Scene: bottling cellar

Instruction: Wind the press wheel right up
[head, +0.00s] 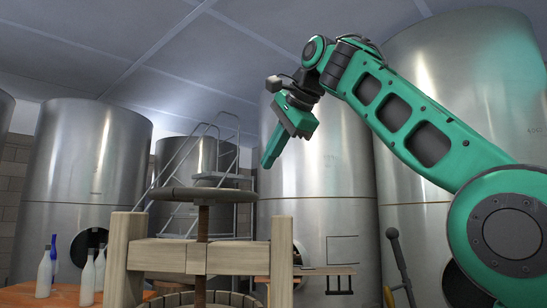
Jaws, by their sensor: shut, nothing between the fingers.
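The press wheel (170,194) is a dark flat wheel on top of a brown upright screw (203,222) in the head view. The screw passes down through the pale wooden crossbeam (165,256) of the press frame, with a slatted basket (240,299) below, cut off by the picture's bottom edge. My gripper (268,163) is green, shut and empty. It points down and to the left, above and right of the wheel in the picture, apart from it.
Several white bottles (88,279) and a blue one stand on an orange table (38,295) at lower left. Large steel tanks (90,150) line the back. A metal stair (180,158) stands behind the wheel. A small wooden bench (327,270) is right of the press.

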